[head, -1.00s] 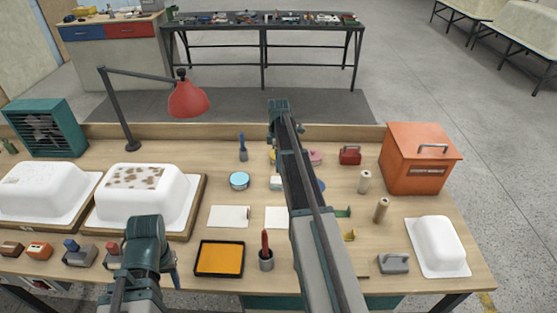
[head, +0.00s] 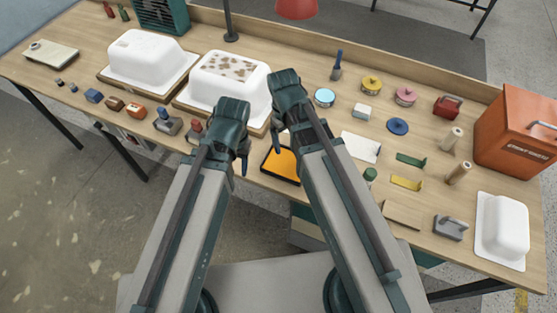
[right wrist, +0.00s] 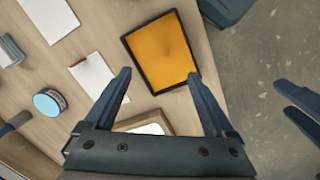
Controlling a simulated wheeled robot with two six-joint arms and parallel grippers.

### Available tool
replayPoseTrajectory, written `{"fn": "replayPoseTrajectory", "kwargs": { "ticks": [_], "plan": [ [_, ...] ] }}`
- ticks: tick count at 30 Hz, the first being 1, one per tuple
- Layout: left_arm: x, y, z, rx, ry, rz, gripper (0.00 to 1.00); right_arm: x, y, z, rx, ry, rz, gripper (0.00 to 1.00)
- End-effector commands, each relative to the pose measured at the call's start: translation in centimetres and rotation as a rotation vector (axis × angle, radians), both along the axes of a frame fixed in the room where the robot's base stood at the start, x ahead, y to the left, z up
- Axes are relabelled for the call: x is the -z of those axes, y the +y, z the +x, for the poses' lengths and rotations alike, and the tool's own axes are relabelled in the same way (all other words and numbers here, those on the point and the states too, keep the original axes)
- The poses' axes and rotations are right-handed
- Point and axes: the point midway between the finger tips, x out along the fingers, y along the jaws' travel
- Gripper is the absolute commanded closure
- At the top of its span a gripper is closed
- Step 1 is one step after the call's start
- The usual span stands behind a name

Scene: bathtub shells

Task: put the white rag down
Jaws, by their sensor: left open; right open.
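A flat white sheet (head: 360,147), which may be the white rag, lies on the workbench right of my right arm. In the right wrist view two flat white sheets lie on the wood, one near the tray (right wrist: 95,75) and one farther off (right wrist: 50,18); I cannot tell which is the rag. My right gripper (head: 277,138) is open and empty over the bench by the orange paint tray (head: 275,166), and its open fingers (right wrist: 160,73) show in the wrist view. My left gripper (head: 240,160) is open and empty, close beside the right one near the bench's front edge.
Two white bathtub shells (head: 146,58) (head: 228,80) stand left of my grippers. A light blue tin (head: 325,97) and several small tools lie on the right half. An orange box (head: 518,135) and a small white shell (head: 502,228) are at the right end. A red lamp (head: 296,8) is behind.

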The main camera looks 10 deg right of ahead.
Motion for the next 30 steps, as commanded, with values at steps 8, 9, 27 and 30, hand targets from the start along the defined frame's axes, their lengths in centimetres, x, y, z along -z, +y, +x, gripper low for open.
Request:
{"fn": "replayPoseTrajectory", "kwargs": {
  "ticks": [8, 9, 27, 30],
  "plan": [
    [0.0, 0.0, 0.0, 0.0, 0.0, 0.0, 0.5, -0.1, 4.0, -7.3, 0.141, -0.021, -0.03, 0.11],
    [0.0, 0.0, 0.0, 0.0, 0.0, 0.0, 0.5, -0.1, 4.1, -7.5, 0.148, -0.022, -0.031, 0.11],
    [0.0, 0.0, 0.0, 0.0, 0.0, 0.0, 0.5, 0.0, 4.2, -7.4, 0.154, -0.022, -0.032, 0.11],
    [0.0, 0.0, 0.0, 0.0, 0.0, 0.0, 0.5, 0.0, 4.2, -7.4, 0.154, -0.022, -0.032, 0.11]
  ]
}}
